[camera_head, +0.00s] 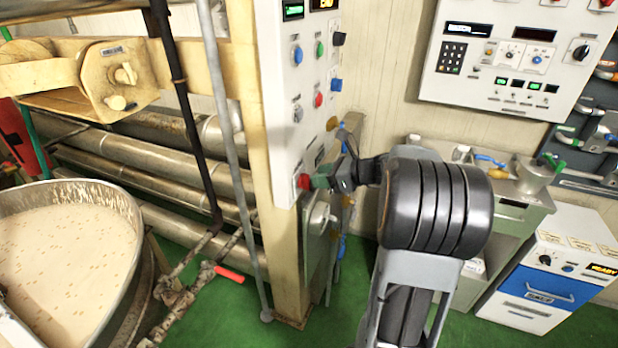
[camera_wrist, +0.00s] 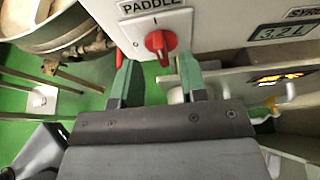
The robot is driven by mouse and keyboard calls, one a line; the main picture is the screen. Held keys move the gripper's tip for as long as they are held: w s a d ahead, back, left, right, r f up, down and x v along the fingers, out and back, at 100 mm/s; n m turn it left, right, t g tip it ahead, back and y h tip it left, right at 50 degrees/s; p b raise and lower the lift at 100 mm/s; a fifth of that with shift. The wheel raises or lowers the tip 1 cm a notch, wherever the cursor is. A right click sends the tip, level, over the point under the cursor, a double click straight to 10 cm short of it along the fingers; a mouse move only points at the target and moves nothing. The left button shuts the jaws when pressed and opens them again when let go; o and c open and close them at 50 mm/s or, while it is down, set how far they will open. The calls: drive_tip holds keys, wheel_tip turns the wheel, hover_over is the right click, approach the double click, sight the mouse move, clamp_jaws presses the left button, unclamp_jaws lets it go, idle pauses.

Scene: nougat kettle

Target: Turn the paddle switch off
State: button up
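The paddle switch is a red rotary knob (camera_wrist: 159,42) on a white plate under a "PADDLE" label (camera_wrist: 153,6) in the wrist view. Its handle looks roughly upright; the small position marks are too unclear to read. My gripper (camera_wrist: 156,76) has two green fingers, spread apart and empty. The knob lies just beyond the fingertips, between them in the picture; I see no contact. In the head view the red knob (camera_head: 304,181) is low on the white control panel (camera_head: 284,110), with my gripper (camera_head: 320,181) close to its right, partly overlapping.
A kettle (camera_head: 130,200) of pale nougat mix stands at the left in the head view. A cream post (camera_head: 252,130) and grey pipe (camera_head: 222,110) stand beside the panel. A bench (camera_head: 512,222) and a white-and-blue cabinet (camera_head: 535,305) are at the right. Other knobs sit above the switch.

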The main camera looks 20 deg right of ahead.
sight(309, 175)
drive_tip(key=shift+x, duration=2.15)
clamp_jaws()
